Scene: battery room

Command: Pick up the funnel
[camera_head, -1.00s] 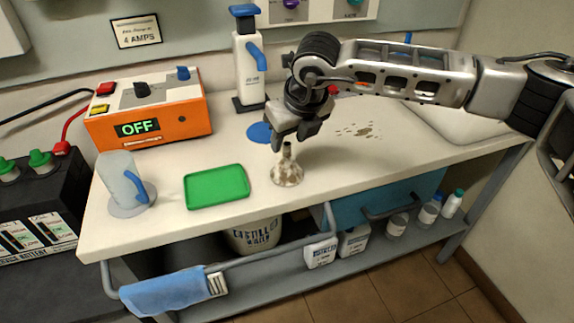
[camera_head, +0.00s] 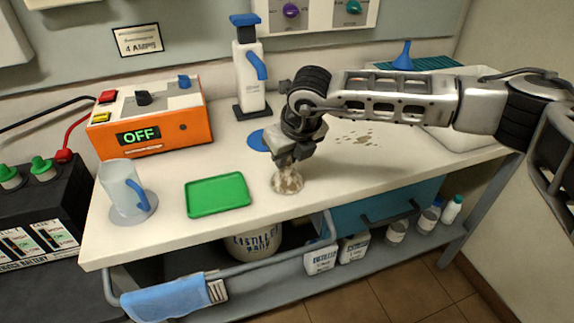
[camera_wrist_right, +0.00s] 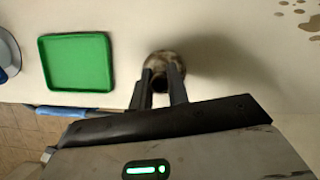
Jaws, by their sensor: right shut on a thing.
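A stained, whitish-brown funnel (camera_head: 288,181) stands wide end down on the bench, right of the green tray. My right gripper (camera_head: 289,162) comes down from above and is shut on its upright neck, which the fingers mostly hide in the head view. The right wrist view shows the fingers (camera_wrist_right: 162,78) around the neck, with the funnel's round stained body (camera_wrist_right: 158,58) beyond them. The funnel appears to rest on the bench. My left gripper is not in view.
The green tray (camera_head: 218,195) lies left of the funnel, a clear jug (camera_head: 119,192) further left. An orange charger (camera_head: 150,128) and a white pump bottle (camera_head: 249,76) stand behind. Dark spots (camera_head: 364,139) mark the bench on the right. Its front edge is near.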

